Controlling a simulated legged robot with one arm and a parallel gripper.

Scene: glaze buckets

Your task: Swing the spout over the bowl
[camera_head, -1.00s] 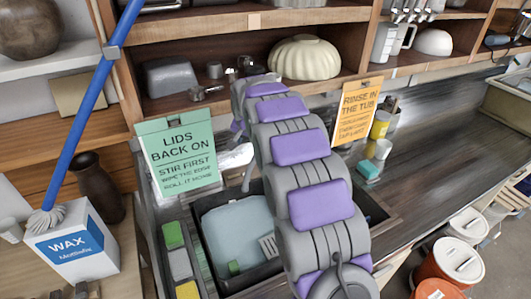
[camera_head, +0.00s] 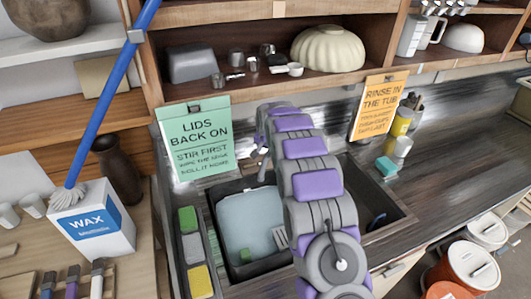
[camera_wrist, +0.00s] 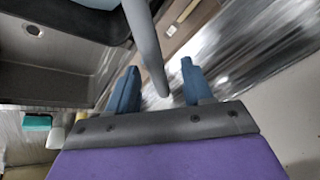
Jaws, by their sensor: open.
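The spout, a grey tube (camera_wrist: 145,45), comes down from the top of the wrist view. Its lower end lies between the two blue fingers of my gripper (camera_wrist: 160,66), which is open; I cannot tell whether either finger touches it. In the head view a short part of the spout (camera_head: 262,168) shows beside the far end of my arm, which hides my fingers there. A pale blue-grey basin (camera_head: 250,212), seemingly the bowl, sits in the dark left part of the sink. My arm covers the sink's middle.
A green sign (camera_head: 194,140) stands behind the left sink, and an orange sign (camera_head: 380,105) behind the right. The right sink compartment (camera_head: 372,195) is dark. A teal sponge (camera_head: 386,166) and small containers stand to its right. A shelf (camera_head: 210,90) runs above.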

